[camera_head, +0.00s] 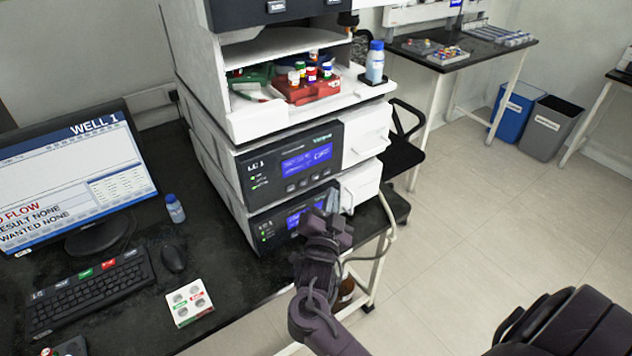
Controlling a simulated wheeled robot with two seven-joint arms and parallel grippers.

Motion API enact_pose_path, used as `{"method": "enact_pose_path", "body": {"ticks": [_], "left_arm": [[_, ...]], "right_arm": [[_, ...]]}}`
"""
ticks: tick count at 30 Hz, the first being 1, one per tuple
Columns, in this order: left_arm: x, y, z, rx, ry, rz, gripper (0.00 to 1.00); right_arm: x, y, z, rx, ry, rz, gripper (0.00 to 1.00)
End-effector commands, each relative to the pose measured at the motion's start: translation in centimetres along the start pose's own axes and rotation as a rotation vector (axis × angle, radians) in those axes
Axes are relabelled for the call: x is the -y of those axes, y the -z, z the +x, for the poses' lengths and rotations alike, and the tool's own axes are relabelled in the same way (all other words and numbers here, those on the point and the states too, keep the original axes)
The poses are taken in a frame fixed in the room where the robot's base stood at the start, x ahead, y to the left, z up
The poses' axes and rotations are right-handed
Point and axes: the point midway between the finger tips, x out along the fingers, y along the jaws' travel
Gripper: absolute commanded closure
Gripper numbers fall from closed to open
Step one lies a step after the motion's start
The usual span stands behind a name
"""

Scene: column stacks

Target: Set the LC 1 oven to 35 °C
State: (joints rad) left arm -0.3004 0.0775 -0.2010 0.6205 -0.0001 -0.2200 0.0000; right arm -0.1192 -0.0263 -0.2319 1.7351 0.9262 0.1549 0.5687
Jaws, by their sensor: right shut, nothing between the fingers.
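The oven labelled LC 1 (247,180) is the upper of two stacked dark-fronted units. It has a lit blue display (307,160) with a row of small buttons (303,185) below it and green lights at its left. The numbers on the display are too small to read. A similar lower unit (268,243) has its own blue display, partly hidden by my right gripper. My right gripper (333,200) is shut and empty, its fingers pointing up in front of the lower unit's right part, below the LC 1 buttons. I cannot tell whether it touches anything. My left gripper is not in view.
Above the oven, a white shelf (260,122) holds a red vial rack (305,90) and a blue-capped bottle (375,62). A monitor (75,180), keyboard (90,290) and mouse (173,258) stand on the black bench at left. Open floor (480,230) lies to the right.

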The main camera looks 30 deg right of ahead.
Motion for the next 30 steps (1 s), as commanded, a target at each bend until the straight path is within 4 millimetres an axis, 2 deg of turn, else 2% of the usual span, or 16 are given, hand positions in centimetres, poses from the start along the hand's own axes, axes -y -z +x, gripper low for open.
{"method": "enact_pose_path", "body": {"ticks": [3,10,30], "left_arm": [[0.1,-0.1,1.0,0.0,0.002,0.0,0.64],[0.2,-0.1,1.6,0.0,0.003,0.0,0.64],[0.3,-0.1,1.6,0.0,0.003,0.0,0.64]], "right_arm": [[0.7,-1.0,1.1,-0.002,0.0,0.001,1.0],[1.6,-1.7,2.2,0.0,0.0,0.0,1.0],[1.8,-1.7,2.4,0.0,0.0,-0.001,1.0]]}}
